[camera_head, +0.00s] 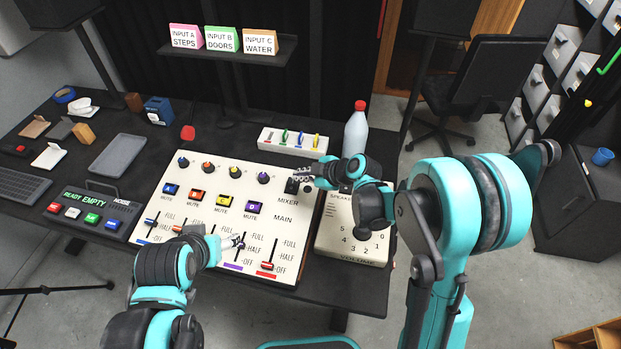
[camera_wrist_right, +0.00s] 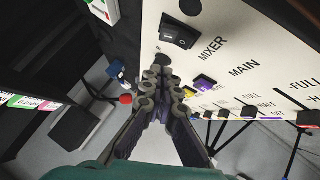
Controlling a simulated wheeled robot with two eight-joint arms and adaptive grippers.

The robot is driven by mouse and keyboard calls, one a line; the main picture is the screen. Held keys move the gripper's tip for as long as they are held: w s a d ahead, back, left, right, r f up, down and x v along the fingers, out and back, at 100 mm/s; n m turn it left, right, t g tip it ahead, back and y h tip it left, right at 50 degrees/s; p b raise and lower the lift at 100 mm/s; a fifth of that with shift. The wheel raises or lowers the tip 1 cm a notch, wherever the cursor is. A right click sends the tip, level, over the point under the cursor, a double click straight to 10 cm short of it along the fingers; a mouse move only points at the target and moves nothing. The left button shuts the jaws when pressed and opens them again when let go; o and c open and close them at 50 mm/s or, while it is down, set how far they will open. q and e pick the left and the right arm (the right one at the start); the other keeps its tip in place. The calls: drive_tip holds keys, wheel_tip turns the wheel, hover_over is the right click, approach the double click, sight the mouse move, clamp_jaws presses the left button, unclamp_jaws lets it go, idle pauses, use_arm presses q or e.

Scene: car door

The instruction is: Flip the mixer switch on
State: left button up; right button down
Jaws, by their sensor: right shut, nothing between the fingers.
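The cream mixer panel (camera_head: 225,178) lies on the dark desk. Its mixer switch, a black rocker (camera_head: 292,187), sits above the MIXER label at the panel's upper right. In the right wrist view the black rocker (camera_wrist_right: 180,36) is larger, above my fingertips in the picture. My right gripper (camera_head: 300,174) is shut and empty, close beside the switch; it also shows in the right wrist view (camera_wrist_right: 160,76). Whether it touches the panel I cannot tell. My left gripper (camera_head: 236,241) is over the sliders near the purple one; its finger opening is too small to judge.
The speaker box (camera_head: 346,246) with a numbered volume dial stands right of the panel, partly behind my right arm. A white tray with colored pieces (camera_head: 293,141) and a red-capped bottle (camera_head: 355,132) stand behind. A READY/EMPTY console (camera_head: 87,212) is at left.

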sight(291, 179)
drive_tip(key=f, duration=0.1)
drive_tip(key=w+f+b, duration=0.1)
drive_tip(key=w+a+f, duration=0.1)
drive_tip(key=f, duration=0.1)
drive_tip(key=shift+w+b, duration=0.1)
drive_tip(key=shift+b, duration=0.2)
drive_tip(key=shift+w+d+f, duration=0.1)
drive_tip(key=shift+w+f, duration=0.2)
drive_tip(key=shift+f, duration=0.2)
